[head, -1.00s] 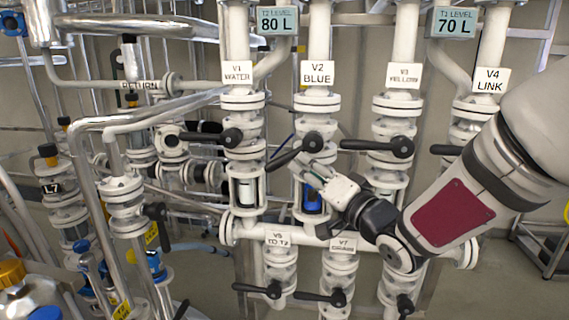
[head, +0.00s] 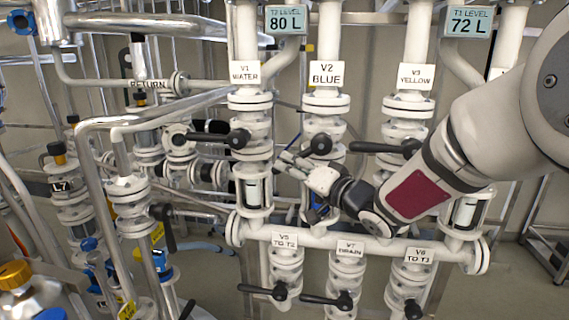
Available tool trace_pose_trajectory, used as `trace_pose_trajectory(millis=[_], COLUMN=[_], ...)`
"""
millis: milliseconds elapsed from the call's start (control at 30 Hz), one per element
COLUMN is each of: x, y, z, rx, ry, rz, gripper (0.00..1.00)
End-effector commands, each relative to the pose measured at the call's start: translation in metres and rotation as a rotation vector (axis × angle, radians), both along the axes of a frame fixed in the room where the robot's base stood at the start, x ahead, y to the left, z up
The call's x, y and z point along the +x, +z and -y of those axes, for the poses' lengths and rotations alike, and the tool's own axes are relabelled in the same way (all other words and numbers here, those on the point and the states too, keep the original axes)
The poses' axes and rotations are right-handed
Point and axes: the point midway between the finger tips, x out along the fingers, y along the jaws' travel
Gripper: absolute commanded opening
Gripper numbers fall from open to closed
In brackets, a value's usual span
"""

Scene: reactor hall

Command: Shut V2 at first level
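V2, labelled "BLUE" (head: 325,73), is the second upright pipe valve in the head view. Its dark handle hub (head: 320,144) shows on the white valve body; the lever's direction is hard to make out beside my gripper. My gripper (head: 286,163) is just below and left of that hub, fingertips pointing left. It is close to the handle, but contact is unclear and the finger gap is too small to judge. A blue-filled sight glass (head: 316,208) below V2 is partly hidden by my gripper. The T1 display (head: 468,21) reads 72 L and the T2 display (head: 286,19) reads 80 L.
The V1 handle (head: 238,139) points left, close left of V2. The V3 lever (head: 385,147) also points left, above my forearm. Below are V5 (head: 278,291), V7 (head: 343,301) and V6 (head: 413,309) handles. My arm covers V4.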

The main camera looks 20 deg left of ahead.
Motion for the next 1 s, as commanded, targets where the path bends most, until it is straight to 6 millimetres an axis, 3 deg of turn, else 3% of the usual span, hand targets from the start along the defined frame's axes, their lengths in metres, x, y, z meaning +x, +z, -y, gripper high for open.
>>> trace_pose_trajectory(millis=[200,600,767,1000], x=[0.011,0.014,0.014,0.014], y=[0.000,0.000,0.000,0.000], z=[-0.023,-0.028,-0.028,-0.028], rx=[-0.001,0.000,0.000,0.001], ry=[0.001,0.000,0.000,0.000], rz=[0.001,0.000,0.000,0.001], gripper=[0.39,0.39,0.03,0.00])
